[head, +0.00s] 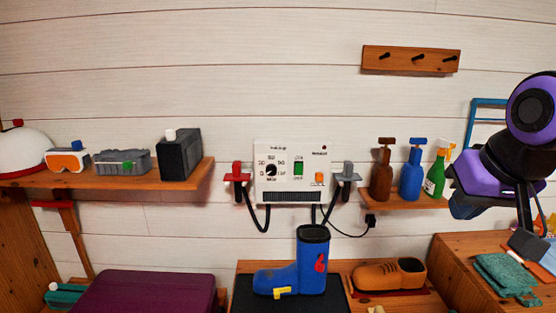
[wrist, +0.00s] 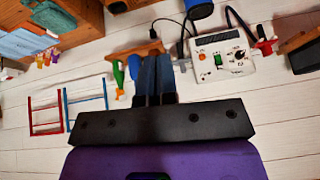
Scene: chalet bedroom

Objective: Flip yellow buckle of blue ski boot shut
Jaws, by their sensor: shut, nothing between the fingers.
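The blue ski boot (head: 306,272) stands upright on a dark mat (head: 245,295) on the low wooden bench, toe to the left. Its yellow buckle (head: 283,292) is low on the near side of the foot; whether the lever is raised or flat is too small to tell. A red part (head: 320,262) is on the shaft. In the wrist view a bit of blue at the top edge (wrist: 199,8) looks like the boot; the buckle is not visible there. My gripper (wrist: 154,62) is shut and empty, up and right of the boot, well apart from it.
A control box (head: 292,172) with cables hangs behind the boot. A brown shoe (head: 388,274) stands right of it, a purple box (head: 148,293) left. Shelves hold goggles (head: 66,160) and bottles (head: 410,176). A teal cloth (head: 504,273) lies on the right-hand wooden surface.

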